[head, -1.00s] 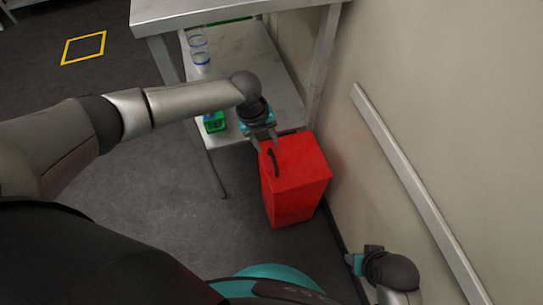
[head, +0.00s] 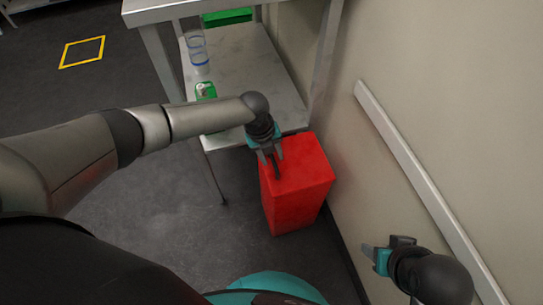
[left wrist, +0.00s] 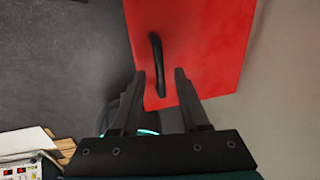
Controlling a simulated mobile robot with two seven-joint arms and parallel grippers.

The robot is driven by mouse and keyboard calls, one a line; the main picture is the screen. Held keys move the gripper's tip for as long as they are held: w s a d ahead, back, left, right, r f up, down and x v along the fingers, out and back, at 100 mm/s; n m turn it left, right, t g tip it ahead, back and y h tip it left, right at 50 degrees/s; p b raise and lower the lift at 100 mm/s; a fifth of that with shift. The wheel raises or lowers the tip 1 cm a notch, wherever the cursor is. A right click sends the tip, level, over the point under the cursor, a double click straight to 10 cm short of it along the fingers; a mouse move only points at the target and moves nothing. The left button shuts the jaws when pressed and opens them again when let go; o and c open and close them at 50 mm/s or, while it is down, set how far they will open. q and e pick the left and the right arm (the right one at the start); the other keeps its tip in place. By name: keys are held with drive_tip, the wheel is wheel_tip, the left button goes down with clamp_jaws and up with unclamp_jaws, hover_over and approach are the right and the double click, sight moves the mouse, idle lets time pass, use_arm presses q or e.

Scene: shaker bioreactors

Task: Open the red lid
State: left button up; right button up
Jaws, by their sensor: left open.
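The red bin (head: 290,205) stands on the floor, and its red lid (head: 310,165) lies flat on top, shut. A dark curved handle (left wrist: 156,55) rises from the lid; in the head view the gripper partly hides it. My left gripper (head: 271,158) is over the lid's left part. In the left wrist view my left gripper (left wrist: 159,74) is open, with the near part of the handle between its fingers in the picture. I cannot tell whether they touch it. My right gripper (head: 376,258) is by the wall at lower right, apart from the bin; its jaws are unclear.
A metal table (head: 245,65) with a lower shelf stands just behind the bin. Clear containers (head: 198,55) and a green box (head: 206,91) sit on the shelf. The wall (head: 430,100) with a pale rail (head: 410,155) is close on the right.

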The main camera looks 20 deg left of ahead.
use_arm(q)
clamp_jaws()
idle(0.4)
idle(1.1)
